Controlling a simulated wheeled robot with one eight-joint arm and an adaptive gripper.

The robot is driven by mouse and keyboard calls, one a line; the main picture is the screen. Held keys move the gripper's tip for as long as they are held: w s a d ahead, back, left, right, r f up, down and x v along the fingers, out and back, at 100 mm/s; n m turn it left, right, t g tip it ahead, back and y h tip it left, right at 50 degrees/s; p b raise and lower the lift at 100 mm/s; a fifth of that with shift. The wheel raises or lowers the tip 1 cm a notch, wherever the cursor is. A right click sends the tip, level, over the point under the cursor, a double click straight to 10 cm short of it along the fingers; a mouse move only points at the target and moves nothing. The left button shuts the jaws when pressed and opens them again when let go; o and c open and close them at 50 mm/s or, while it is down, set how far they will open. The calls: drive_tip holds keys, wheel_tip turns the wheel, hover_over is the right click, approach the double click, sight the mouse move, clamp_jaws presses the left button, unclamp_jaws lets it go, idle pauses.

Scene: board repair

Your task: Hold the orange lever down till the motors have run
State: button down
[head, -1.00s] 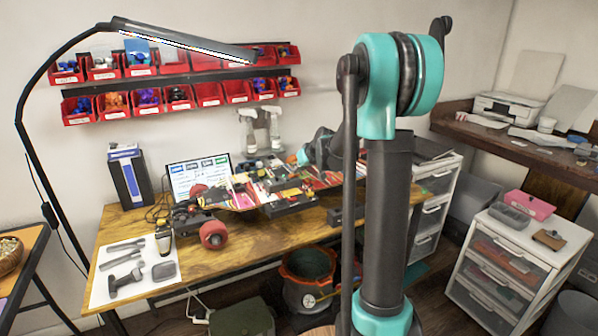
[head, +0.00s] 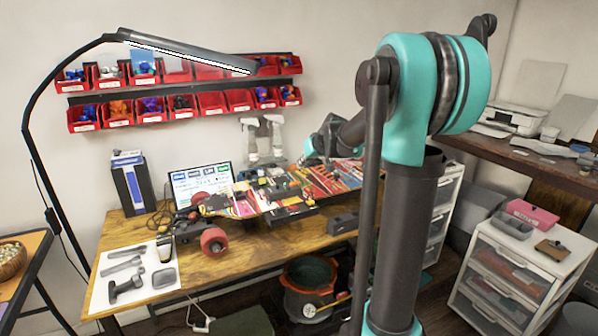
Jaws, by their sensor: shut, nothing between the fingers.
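The board (head: 243,208) lies on the wooden workbench, with colourful parts along its top and red wheels (head: 213,241) at its left end. I cannot make out the orange lever among the small parts. My arm reaches over the bench from the right, and its teal wrist ring (head: 312,160) is above the board's far side. My gripper (head: 280,187) is small and dark, seems to be shut, and is low over the middle of the board. Its fingertips blend with the dark parts there, so I cannot tell whether they touch anything.
A laptop (head: 202,178) stands open behind the board. A white mat (head: 110,293) with tools lies at the left front. A lamp (head: 185,50) hangs over the bench before red bins (head: 120,112). A dark block (head: 343,222) sits at the right front. Bare wood (head: 260,246) shows in front.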

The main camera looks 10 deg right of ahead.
drive_tip(key=v, duration=0.4)
drive_tip(key=shift+s+r, duration=0.25)
idle(0.8)
drive_tip(key=s+d+f+m+g+h, duration=0.1)
drive_tip(key=s+f, duration=0.6)
drive_tip(key=s, duration=0.4)
drive_tip(key=s+f+m+g+h, duration=0.1)
drive_tip(key=s+f, duration=0.7)
drive_tip(key=s, duration=0.4)
drive_tip(key=s+d+f+m+g+h, duration=0.1)
drive_tip(key=s+f+g, duration=0.1)
drive_tip(key=s+f, duration=0.6)
drive_tip(key=s, duration=0.3)
drive_tip(key=shift+s+d+h, duration=0.2)
drive_tip(key=shift+d+h, duration=0.1)
drive_tip(key=shift+h, duration=0.1)
drive_tip(key=shift+r, duration=0.1)
